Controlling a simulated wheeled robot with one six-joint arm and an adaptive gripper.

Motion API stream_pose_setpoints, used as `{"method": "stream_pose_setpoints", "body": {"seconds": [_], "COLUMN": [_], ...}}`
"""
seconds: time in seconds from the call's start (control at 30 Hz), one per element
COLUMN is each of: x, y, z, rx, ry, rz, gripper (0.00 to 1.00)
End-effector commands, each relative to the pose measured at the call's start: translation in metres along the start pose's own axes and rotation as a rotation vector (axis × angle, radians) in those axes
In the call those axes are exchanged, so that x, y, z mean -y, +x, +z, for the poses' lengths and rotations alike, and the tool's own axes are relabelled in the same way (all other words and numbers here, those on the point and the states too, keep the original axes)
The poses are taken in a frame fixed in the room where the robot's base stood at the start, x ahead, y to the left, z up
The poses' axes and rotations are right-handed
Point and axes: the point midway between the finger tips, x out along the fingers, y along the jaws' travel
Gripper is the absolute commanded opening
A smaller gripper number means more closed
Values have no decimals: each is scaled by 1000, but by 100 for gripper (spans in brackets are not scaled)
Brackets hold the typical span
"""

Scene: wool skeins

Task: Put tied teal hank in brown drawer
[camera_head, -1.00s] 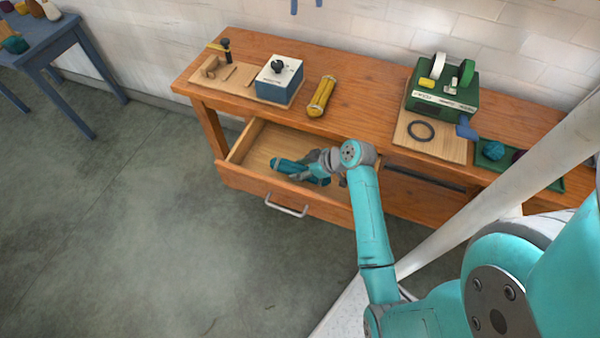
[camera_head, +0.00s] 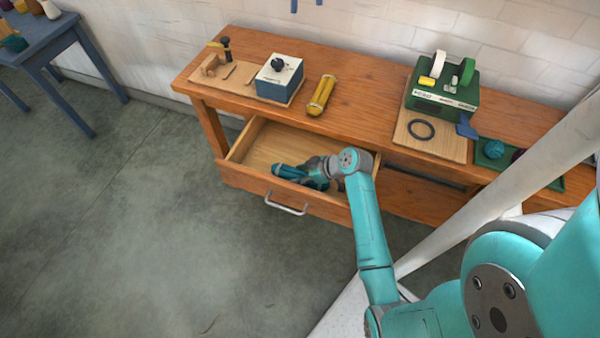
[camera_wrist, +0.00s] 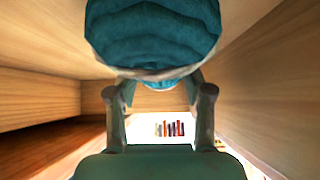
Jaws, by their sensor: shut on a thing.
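The teal hank (camera_head: 291,171) is in my gripper, inside the open brown drawer (camera_head: 256,187) of the wooden bench. In the wrist view the teal hank (camera_wrist: 153,35) fills the top middle, with a pale tie band around it. My gripper (camera_wrist: 158,95) is shut on the hank, one finger at each side. In the head view my gripper (camera_head: 316,172) is low within the drawer, and my arm hides the drawer's right part. I cannot tell whether the hank touches the drawer's bottom.
On the bench top (camera_head: 365,85) are a blue-and-white box (camera_head: 279,80), a yellow hank (camera_head: 321,95), a green machine (camera_head: 443,85), a black ring (camera_head: 420,129) and a green tray (camera_head: 540,178) with balls. The drawer's left and back interior is bare. A blue table (camera_head: 45,45) stands far left.

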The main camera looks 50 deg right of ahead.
Motion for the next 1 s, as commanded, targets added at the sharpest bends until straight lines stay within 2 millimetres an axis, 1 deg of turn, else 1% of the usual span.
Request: {"method": "stream_pose_setpoints", "body": {"seconds": [0.03,0.07,0.1,0.13,0.17,0.47,0.63,0.77,1.0], "x": [0,0,0,0,0,0,0,-1,-1], "y": [0,0,0,0,0,-1,-10,-32,-83], "z": [0,0,0,0,0,-1,-10,-9,-9], "rx": [0,0,0,0,0,0,-1,-1,-1], "ry": [0,0,0,0,-1,-1,-4,0,0], "rz": [0,0,0,0,0,0,1,4,6], "gripper": [11,56,66,73,76,76,76,76,76]}}
